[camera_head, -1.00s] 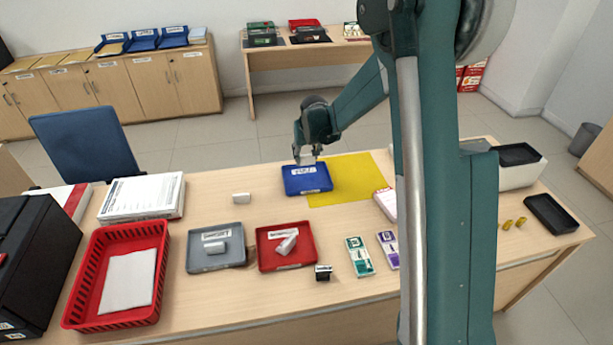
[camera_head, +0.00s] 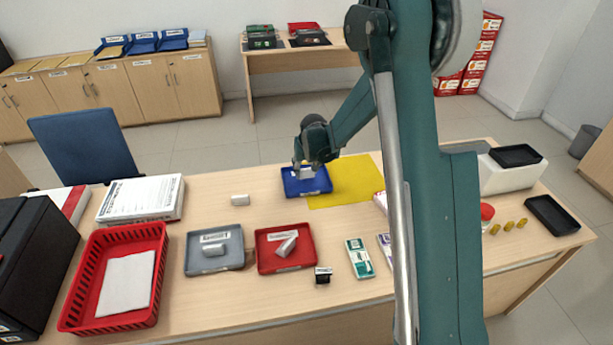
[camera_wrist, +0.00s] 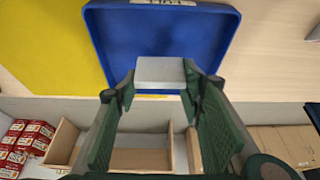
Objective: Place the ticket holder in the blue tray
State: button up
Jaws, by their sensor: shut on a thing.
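The blue tray (camera_head: 318,187) lies on the counter at the left edge of a yellow mat. It also shows in the wrist view (camera_wrist: 215,38). My gripper (camera_head: 304,166) is over the tray. In the wrist view my gripper (camera_wrist: 155,88) has its two green fingers on either side of a pale grey block, apparently the ticket holder (camera_wrist: 160,70), and is shut on it. The ticket holder also shows in the head view (camera_head: 306,173), at or just above the tray's floor. I cannot tell whether it touches the tray.
Similar pale blocks lie on the bare counter (camera_head: 240,200), in the grey tray (camera_head: 232,262) and in the red tray (camera_head: 267,265). The yellow mat (camera_head: 352,181) is clear. A red basket (camera_head: 80,285) stands at the left. A small dark stamp (camera_head: 323,275) sits near the front.

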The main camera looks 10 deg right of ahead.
aim_at(306, 175)
jog(key=shift+f+b, duration=0.3)
jog(key=shift+f, duration=1.5)
jog(key=shift+f, duration=0.2)
jog(key=o, duration=0.9)
jog(key=shift+r, duration=0.15)
jog(key=p+v, duration=0.2)
jog(key=v, duration=1)
jog(key=shift+r, duration=0.1)
